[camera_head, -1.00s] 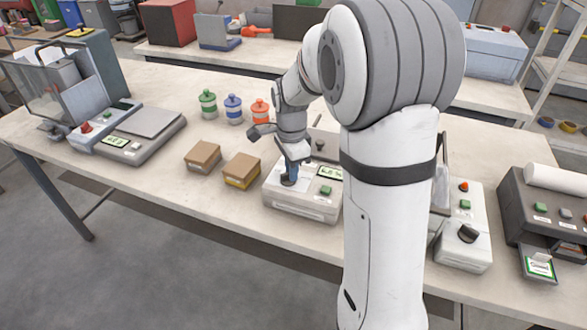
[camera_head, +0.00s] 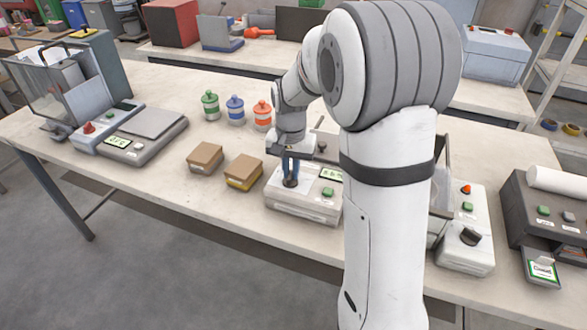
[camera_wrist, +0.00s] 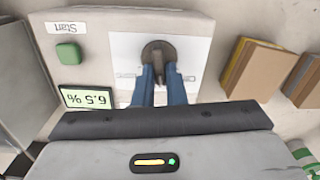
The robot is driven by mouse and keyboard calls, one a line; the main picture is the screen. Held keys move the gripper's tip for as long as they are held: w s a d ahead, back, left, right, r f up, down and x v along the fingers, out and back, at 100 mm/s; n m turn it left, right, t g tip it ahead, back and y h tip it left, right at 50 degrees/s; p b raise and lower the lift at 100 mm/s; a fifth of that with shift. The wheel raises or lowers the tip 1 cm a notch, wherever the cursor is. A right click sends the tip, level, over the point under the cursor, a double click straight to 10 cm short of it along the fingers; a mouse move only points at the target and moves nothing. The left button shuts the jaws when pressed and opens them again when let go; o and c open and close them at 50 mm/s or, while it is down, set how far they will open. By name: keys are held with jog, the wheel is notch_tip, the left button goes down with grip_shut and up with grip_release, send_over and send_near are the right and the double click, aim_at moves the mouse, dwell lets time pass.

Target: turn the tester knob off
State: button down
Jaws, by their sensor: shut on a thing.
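The tester (camera_head: 301,205) is a pale box on the bench in the middle of the head view, with a green button (camera_head: 328,192) and a lit display. The wrist view shows its display (camera_wrist: 86,99) reading 6.5 % and the green Start button (camera_wrist: 68,52). The dark round tester knob (camera_wrist: 158,49) sits on a white plate on the tester's face. My gripper (camera_wrist: 159,72) is shut on the knob, its two blue fingers on either side of the knob's grip. In the head view my gripper (camera_head: 290,172) comes down onto the knob from above.
Two small cardboard boxes (camera_head: 205,157) (camera_head: 243,171) stand left of the tester. Green, blue and orange-topped jars (camera_head: 235,109) stand behind them. A scale (camera_head: 150,125) is at the left. A machine with a dark knob (camera_head: 470,237) and a grey printer (camera_head: 545,215) stand at the right.

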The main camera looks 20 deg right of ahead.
aim_at(289, 174)
jog(key=n, duration=0.5)
jog(key=shift+s+a+f+n, duration=0.15)
jog(key=shift+a+f+n, duration=0.05)
jog(key=shift+a+n, duration=0.2)
jog(key=shift+n, duration=2.2)
jog(key=c, duration=1.5)
grip_release()
jog(key=shift+r, duration=0.15)
jog(key=shift+r, duration=0.1)
notch_tip(289, 174, up, 8)
jog(key=shift+f, duration=0.2)
